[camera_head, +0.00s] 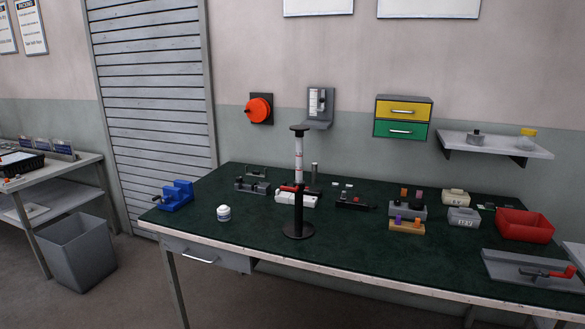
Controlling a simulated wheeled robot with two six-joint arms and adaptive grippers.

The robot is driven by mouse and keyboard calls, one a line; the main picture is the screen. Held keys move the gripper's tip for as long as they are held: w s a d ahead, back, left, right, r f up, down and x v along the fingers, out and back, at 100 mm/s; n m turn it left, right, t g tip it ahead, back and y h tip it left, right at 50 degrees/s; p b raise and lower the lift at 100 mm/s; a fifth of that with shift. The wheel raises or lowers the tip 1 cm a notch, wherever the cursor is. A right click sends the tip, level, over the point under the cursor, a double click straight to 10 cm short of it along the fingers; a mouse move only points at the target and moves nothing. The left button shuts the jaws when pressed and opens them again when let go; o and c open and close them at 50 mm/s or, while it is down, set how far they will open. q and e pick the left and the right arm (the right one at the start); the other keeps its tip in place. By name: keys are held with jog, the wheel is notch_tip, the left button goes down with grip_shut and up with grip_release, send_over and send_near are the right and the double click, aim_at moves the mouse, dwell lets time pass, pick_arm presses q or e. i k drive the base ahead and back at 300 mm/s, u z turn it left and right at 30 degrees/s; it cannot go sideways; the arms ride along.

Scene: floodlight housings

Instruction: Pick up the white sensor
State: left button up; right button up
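I cannot tell for sure which thing is the white sensor. Small white pieces (337,184) lie near the back middle of the green-topped table (350,250), too small to make out. A larger white block (310,200) with red on it lies behind the black stand (298,215), which hides part of it. Neither of my grippers shows in this view.
A blue vise (177,194) is at the table's left. The table's front middle is clear.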

aim_at(224, 211)
jog(key=z, duration=0.45)
jog(key=i, duration=1.7)
jog(key=u, duration=0.4)
